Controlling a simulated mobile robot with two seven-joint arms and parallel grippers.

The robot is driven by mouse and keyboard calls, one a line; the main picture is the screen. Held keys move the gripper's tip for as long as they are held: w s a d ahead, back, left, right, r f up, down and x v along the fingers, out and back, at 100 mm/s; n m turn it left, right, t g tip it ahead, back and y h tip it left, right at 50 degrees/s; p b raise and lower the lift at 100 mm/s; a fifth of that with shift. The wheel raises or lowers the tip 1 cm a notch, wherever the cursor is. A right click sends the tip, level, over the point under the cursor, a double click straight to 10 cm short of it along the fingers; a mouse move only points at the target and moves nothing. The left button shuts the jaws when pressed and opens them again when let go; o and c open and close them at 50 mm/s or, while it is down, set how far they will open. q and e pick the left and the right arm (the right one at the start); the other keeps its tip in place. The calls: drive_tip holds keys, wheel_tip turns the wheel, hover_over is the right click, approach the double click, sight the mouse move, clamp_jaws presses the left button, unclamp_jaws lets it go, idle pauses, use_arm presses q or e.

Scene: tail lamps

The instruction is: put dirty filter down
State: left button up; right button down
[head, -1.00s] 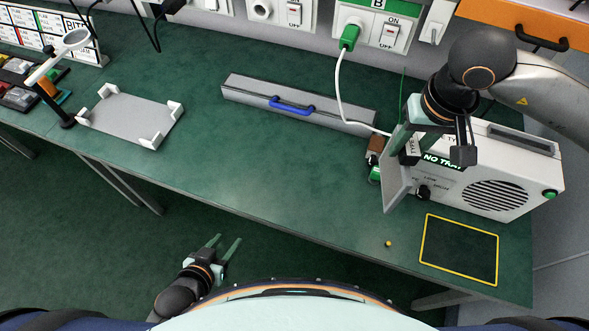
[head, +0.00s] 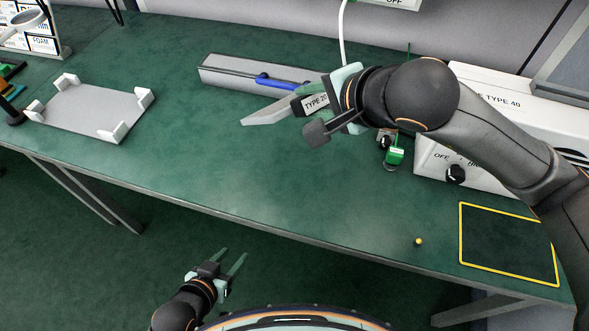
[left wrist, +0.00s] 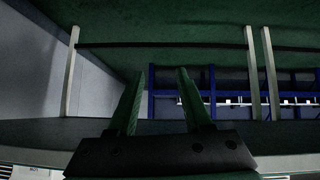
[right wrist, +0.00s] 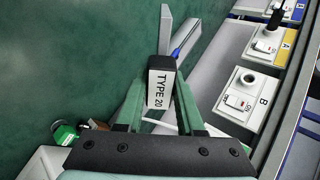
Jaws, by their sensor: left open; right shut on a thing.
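The filter (head: 275,108) is a thin grey panel with a dark handle block marked TYPE 20. My right gripper (head: 322,98) is shut on that block and holds the panel above the bench, in front of the long grey box. In the right wrist view the TYPE 20 block (right wrist: 161,84) sits between the two green fingers, with the narrow panel (right wrist: 165,30) beyond it. I cannot tell how dirty it is; its face shows nearly edge-on. My left gripper (head: 229,256) is open and empty, low in front of the bench. The left wrist view shows its fingers (left wrist: 160,85) apart.
A grey plate with white corner brackets (head: 90,112) lies empty at the bench's left. A yellow-outlined square (head: 505,262) is empty at the right, with a small yellow ball (head: 419,241) beside it. The white machine (head: 440,160) stands behind my right arm. The bench middle is clear.

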use_arm(q)
drive_tip(key=w+a+r+t+b, duration=0.1)
drive_tip(key=w+r+t+b, duration=0.2)
drive_tip(key=w+t+b, duration=0.1)
drive_tip(key=shift+w+r+m+h+b, duration=0.35)
drive_tip(key=shift+w+b, duration=0.2)
drive_tip(key=shift+b, duration=0.55)
use_arm(e)
wheel_tip(320, 180, down, 10)
drive_tip(key=shift+r, duration=0.15)
drive_tip(key=c, duration=0.7)
unclamp_jaws()
use_arm(q)
drive_tip(key=shift+r+p, duration=0.9)
use_arm(e)
drive_tip(key=shift+v, duration=4)
